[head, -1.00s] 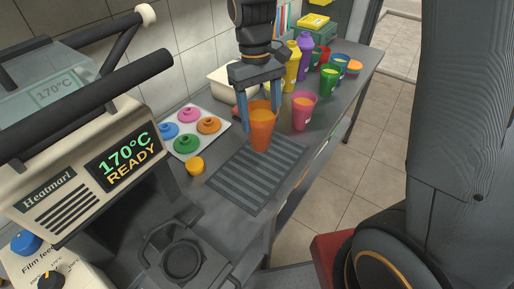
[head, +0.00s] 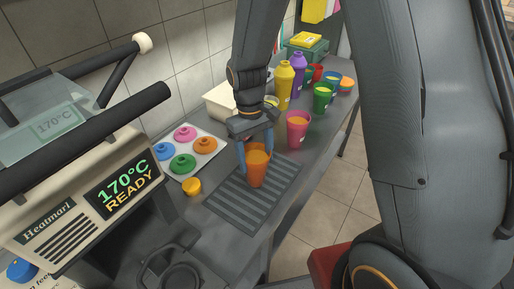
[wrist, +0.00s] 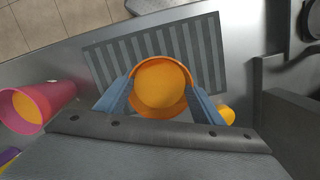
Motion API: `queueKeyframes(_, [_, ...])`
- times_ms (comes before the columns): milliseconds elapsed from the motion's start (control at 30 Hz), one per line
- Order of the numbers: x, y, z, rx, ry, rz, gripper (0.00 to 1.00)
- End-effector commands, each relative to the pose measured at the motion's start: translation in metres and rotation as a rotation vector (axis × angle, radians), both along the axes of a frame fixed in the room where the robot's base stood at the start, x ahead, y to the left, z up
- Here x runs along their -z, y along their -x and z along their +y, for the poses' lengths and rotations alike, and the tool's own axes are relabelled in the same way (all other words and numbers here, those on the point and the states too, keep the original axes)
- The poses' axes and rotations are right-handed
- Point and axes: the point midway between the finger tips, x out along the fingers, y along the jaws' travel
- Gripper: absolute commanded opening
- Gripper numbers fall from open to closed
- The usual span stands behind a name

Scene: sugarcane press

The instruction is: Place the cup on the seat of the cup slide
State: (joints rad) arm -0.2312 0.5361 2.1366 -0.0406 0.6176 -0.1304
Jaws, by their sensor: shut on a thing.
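My gripper (head: 256,152) is shut on an orange cup (head: 257,172) filled with orange content, one blue finger on each side. The cup is upright over the striped drip mat; I cannot tell whether its base touches the mat. In the wrist view the open top of the cup (wrist: 161,84) sits between the fingers. The cup slide (head: 178,276) shows as a dark round seat below the sealing press, at the bottom edge of the head view and partly cut off. In the wrist view, part of a dark round form shows at the top right corner.
The sealing press (head: 85,205) reads 170°C READY at the left. A pink cup (head: 298,131) stands just beyond the mat (head: 226,202). A white tray of coloured lids (head: 178,137) and a yellow-orange lid (head: 192,186) lie left of the mat. Bottles and cups stand farther back.

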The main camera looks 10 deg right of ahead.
Motion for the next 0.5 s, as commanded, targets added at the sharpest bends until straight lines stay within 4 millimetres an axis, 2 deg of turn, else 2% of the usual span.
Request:
queueKeyframes(167, [0.0105, 0.0004, 0.0000, 0.000, 0.000, 0.000, 0.27])
queueKeyframes(500, [0.0122, 0.0000, -0.0001, 0.000, 0.000, 0.000, 0.27])
